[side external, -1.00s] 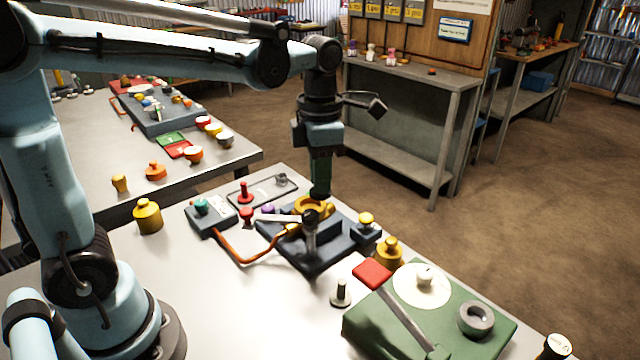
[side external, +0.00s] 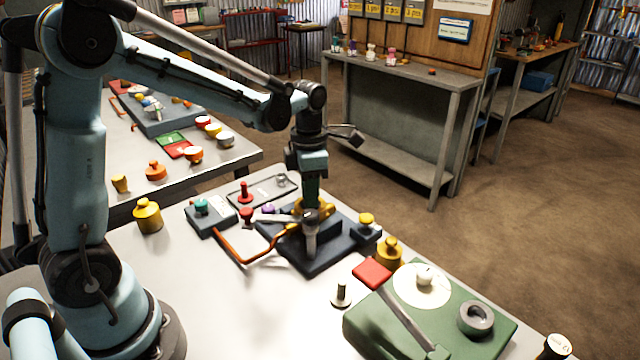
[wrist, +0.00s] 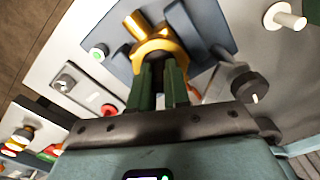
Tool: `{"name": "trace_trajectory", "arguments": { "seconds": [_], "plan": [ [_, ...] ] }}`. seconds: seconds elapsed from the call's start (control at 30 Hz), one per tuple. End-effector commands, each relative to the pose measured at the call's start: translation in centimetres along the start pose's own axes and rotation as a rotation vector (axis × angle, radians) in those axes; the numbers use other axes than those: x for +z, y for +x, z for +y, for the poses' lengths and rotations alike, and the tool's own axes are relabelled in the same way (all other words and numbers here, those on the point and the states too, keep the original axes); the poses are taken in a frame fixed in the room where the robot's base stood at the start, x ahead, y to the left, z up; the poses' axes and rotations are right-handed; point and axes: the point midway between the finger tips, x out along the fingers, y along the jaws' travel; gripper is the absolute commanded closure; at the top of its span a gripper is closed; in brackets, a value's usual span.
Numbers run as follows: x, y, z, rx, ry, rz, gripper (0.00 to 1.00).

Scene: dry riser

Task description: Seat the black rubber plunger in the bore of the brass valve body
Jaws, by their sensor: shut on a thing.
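The brass valve body (side external: 327,209) sits in the dark blue fixture (side external: 322,262) on the near bench. In the wrist view its ring (wrist: 178,52) faces my gripper's fingertips. My gripper (side external: 311,197) points straight down over the valve body, with its green fingers shut on the black rubber plunger. In the wrist view my fingertips (wrist: 158,68) reach the ring's opening, with the dark plunger (wrist: 157,61) between them, mostly hidden. I cannot tell how deep the plunger is in the bore.
A black-knobbed post (side external: 311,240) stands close in front of the valve body. An orange hose (side external: 240,255) runs to a grey box (side external: 207,219) at left.

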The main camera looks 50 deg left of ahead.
Motion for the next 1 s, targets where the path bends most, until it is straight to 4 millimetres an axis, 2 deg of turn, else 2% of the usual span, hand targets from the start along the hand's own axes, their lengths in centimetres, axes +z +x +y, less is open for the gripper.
{"name": "trace_trajectory", "arguments": {
  "seconds": [0.53,0.57,0.7,0.87,1.0],
  "plan": [
    [0.0,1.2,0.0,0.001,0.000,-0.002,1.00],
    [0.1,1.2,0.0,0.001,0.000,-0.002,0.82],
    [0.1,1.2,0.1,0.003,0.000,-0.004,0.61],
    [0.1,0.7,0.1,0.004,0.000,-0.004,0.59],
    [0.2,-0.8,0.1,0.005,0.001,-0.004,0.58]
  ]
}}
